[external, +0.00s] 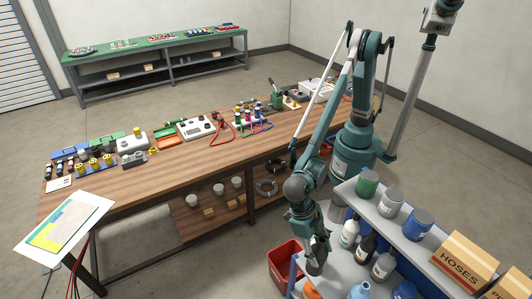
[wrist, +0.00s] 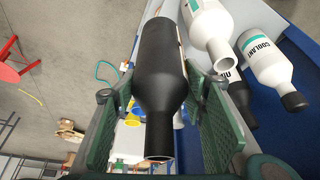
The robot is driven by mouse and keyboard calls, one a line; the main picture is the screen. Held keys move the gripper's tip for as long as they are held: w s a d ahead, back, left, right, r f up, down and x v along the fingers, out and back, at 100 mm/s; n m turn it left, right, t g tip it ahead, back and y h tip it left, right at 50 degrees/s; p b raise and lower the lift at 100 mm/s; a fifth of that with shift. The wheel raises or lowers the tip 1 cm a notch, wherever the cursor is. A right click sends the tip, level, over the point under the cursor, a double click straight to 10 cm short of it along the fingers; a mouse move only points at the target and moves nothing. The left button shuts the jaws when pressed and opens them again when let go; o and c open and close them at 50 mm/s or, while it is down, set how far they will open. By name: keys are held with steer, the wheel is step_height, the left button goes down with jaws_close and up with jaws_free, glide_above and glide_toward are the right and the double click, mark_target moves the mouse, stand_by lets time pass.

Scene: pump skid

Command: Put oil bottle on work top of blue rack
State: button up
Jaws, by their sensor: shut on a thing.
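My gripper (external: 314,262) is shut on a plain black bottle (wrist: 163,80). In the wrist view the bottle lies between the two green finger pads, its open neck towards the bottom of the picture. I can read no label on it. In the external view the gripper hangs over the left edge of the blue rack's grey work top (external: 342,273). I cannot tell whether the bottle touches that surface. Another black bottle (external: 367,246) with a white label stands on the work top; it also shows in the wrist view (wrist: 238,103).
A white bottle (external: 349,233) and a grey bottle (external: 383,265) stand close by on the work top. Cans (external: 390,202) and a HOSES box (external: 464,259) sit on the upper shelf. A red bin (external: 285,264) stands left of the rack, a wooden bench (external: 150,188) beyond.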

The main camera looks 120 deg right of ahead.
steer(key=s+a+n+g, duration=0.1)
steer(key=s+a+n, duration=0.2)
steer(key=s+a, duration=0.3)
steer(key=a+p, duration=0.1)
steer(key=a, duration=0.2)
steer(key=shift+s+a+r+h, duration=0.15)
steer(key=shift+s+a+h, duration=0.05)
steer(key=shift+h, duration=0.2)
step_height(320, 180, down, 6)
steer(key=shift+f, duration=0.25)
steer(key=shift+f, duration=1.85)
steer(key=o, duration=1.5)
steer(key=shift+o, duration=0.2)
